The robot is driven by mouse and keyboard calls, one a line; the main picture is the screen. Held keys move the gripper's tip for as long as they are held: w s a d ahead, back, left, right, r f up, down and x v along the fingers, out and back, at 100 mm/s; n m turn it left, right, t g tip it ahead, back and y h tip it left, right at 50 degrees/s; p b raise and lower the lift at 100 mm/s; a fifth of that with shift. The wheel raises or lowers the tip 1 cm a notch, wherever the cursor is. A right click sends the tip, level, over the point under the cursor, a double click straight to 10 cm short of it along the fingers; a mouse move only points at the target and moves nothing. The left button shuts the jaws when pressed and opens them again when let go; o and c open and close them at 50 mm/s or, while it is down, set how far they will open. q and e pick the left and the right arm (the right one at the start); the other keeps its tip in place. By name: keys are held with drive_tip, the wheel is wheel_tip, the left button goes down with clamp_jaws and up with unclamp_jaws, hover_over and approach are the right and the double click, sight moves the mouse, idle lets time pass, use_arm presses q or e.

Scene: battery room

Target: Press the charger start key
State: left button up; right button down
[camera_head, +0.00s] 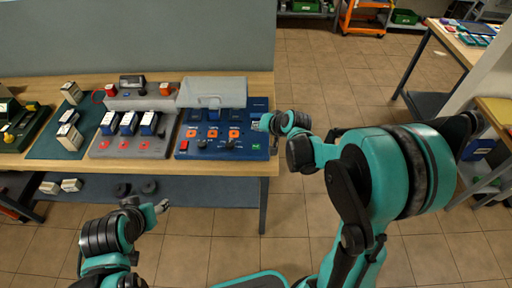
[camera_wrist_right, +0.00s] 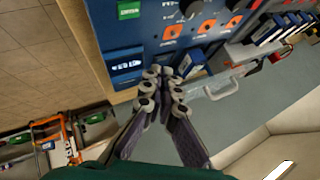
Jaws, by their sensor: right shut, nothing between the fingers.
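The blue charger panel (camera_head: 222,152) sits at the right end of the bench, with orange and dark controls and a red key (camera_head: 184,145) at its left. A green key (camera_head: 256,147) is near its front right corner. The green key also shows in the right wrist view (camera_wrist_right: 128,10), with white lettering too small to read surely. My right gripper (camera_head: 265,123) is shut and empty over the charger's right edge, behind the green key and apart from it. In the wrist view its fingertips (camera_wrist_right: 162,88) are together. My left gripper (camera_head: 161,206) hangs in front of the bench, too small to judge.
A grey lid-like box (camera_head: 213,92) stands at the charger's back. A blue-lit display (camera_wrist_right: 127,65) lies near the green key. Left of the charger is a grey tray (camera_head: 117,149) with several blue-and-white batteries. Open tiled floor (camera_head: 310,90) lies right of the bench.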

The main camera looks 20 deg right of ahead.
sight(257, 147)
wheel_tip(257, 147, down, 8)
drive_tip(key=b, duration=0.6)
idle(1.1)
drive_tip(key=shift+f+b, duration=0.35)
drive_tip(key=shift+b, duration=0.05)
drive_tip(key=shift+f+b, duration=0.35)
idle(0.4)
drive_tip(key=shift+r, duration=0.15)
drive_tip(key=shift+r+p, duration=0.6)
drive_tip(key=shift+r, duration=0.05)
wheel_tip(257, 147, up, 5)
drive_tip(key=p, duration=0.4)
idle(0.3)
